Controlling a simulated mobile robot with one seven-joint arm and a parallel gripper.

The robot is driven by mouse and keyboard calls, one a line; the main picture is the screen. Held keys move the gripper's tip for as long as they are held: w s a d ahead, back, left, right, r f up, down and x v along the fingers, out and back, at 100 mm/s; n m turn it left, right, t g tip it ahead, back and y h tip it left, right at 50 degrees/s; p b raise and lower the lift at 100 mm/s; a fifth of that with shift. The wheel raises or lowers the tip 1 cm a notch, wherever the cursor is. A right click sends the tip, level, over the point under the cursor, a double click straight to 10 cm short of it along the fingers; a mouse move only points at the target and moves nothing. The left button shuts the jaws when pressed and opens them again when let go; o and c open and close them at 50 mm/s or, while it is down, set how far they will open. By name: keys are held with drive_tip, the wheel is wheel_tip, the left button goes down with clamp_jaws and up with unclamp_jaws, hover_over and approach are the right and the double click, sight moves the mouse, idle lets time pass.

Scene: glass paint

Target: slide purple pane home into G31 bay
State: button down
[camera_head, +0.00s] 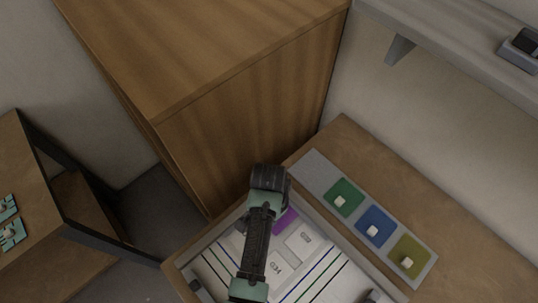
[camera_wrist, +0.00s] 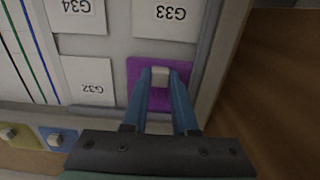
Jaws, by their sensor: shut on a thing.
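The purple pane (camera_wrist: 137,72) lies at the corner of the white labelled board, below the G33 card (camera_wrist: 167,18) and beside the G32 card (camera_wrist: 83,82) in the wrist view. My gripper (camera_wrist: 160,76) is shut on the pane's pale knob, with one blue finger on each side. In the head view the pane (camera_head: 286,220) shows as a small purple patch beside my gripper, which hides much of it. No G31 label is readable; the spot under the pane is covered. I cannot tell whether the pane sits flush or slightly raised.
A grey strip (camera_head: 312,168) holds green (camera_head: 343,196), blue (camera_head: 375,228) and olive (camera_head: 409,259) knobbed panes right of the tray. A tall wooden cabinet (camera_head: 240,130) stands close behind my gripper. The tray's raised rim (camera_wrist: 213,88) runs close beside the pane.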

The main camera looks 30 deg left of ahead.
drive_tip(key=shift+w+a+r, duration=0.15)
drive_tip(key=shift+w, duration=0.1)
drive_tip(key=c, duration=0.6)
unclamp_jaws()
drive_tip(key=shift+s, duration=0.1)
drive_tip(key=shift+r+p, duration=3.35)
drive_tip(key=shift+p, duration=0.45)
